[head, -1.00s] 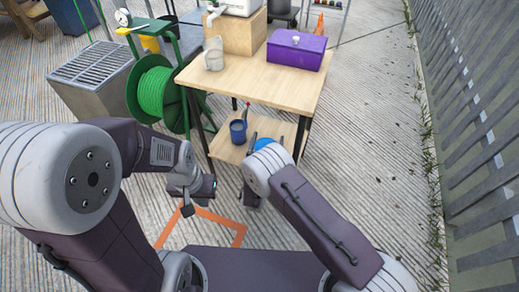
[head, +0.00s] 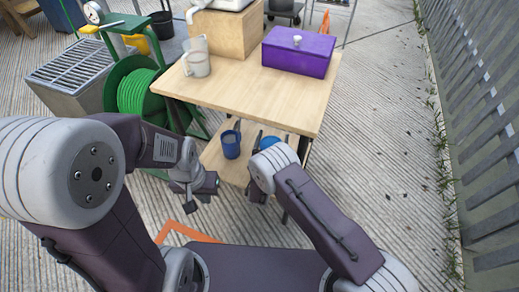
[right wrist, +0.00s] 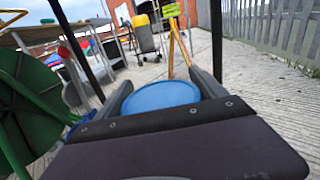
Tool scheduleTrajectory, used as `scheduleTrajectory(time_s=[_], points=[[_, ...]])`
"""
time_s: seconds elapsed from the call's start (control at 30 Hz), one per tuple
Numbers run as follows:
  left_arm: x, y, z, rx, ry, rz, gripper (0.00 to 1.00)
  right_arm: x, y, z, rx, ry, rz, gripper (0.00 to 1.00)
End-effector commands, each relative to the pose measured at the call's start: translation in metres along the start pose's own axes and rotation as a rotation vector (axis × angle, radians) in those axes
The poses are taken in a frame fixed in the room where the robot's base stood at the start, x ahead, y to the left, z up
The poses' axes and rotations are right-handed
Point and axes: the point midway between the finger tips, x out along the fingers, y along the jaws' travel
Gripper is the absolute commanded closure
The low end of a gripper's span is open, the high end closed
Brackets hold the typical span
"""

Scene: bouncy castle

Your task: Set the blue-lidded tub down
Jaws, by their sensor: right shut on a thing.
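The blue-lidded tub (head: 268,143) shows only as a bit of blue lid beyond my right wrist, over the lower shelf (head: 232,172) of the wooden table. In the right wrist view its round blue lid (right wrist: 160,96) lies between the two dark fingers of my right gripper (right wrist: 163,82), which is shut on it. The tub's body is hidden, and I cannot tell whether it touches the shelf. My left gripper (head: 200,190) hangs left of the right one, in front of the shelf; its jaws are unclear.
A blue mug (head: 231,143) stands on the lower shelf, left of the tub. The tabletop (head: 250,95) above holds a clear jug (head: 197,62) and a purple box (head: 298,55). A green hose reel (head: 140,92) stands left. Open paving (head: 380,150) lies right.

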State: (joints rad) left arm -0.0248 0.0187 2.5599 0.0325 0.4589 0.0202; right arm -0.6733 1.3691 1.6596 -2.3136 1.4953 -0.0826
Motion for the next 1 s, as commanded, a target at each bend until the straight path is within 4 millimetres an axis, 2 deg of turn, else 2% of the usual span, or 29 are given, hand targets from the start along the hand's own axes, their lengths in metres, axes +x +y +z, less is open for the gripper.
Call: scheduleTrajectory(time_s=[0.23, 0.43, 0.6, 0.97, 1.0], points=[[0.039, -0.001, 0.004, 0.0, -0.001, 0.0, 1.0, 0.0, 0.0, -0.057, 0.0, 0.0, 0.0, 0.76], [0.042, -0.001, 0.004, 0.0, 0.0, 0.0, 1.0, 0.0, 0.0, -0.065, 0.0, -0.001, 0.0, 0.76], [0.065, -0.001, 0.007, 0.0, 0.0, 0.0, 1.0, 0.0, 0.0, -0.098, -0.001, 0.0, 0.0, 0.76], [0.066, -0.001, 0.007, 0.0, 0.0, 0.0, 1.0, 0.0, 0.0, -0.101, 0.001, -0.001, 0.0, 0.76], [0.065, -0.001, 0.007, 0.0, 0.0, 0.0, 1.0, 0.0, 0.0, -0.101, 0.0, 0.001, 0.0, 0.14]])
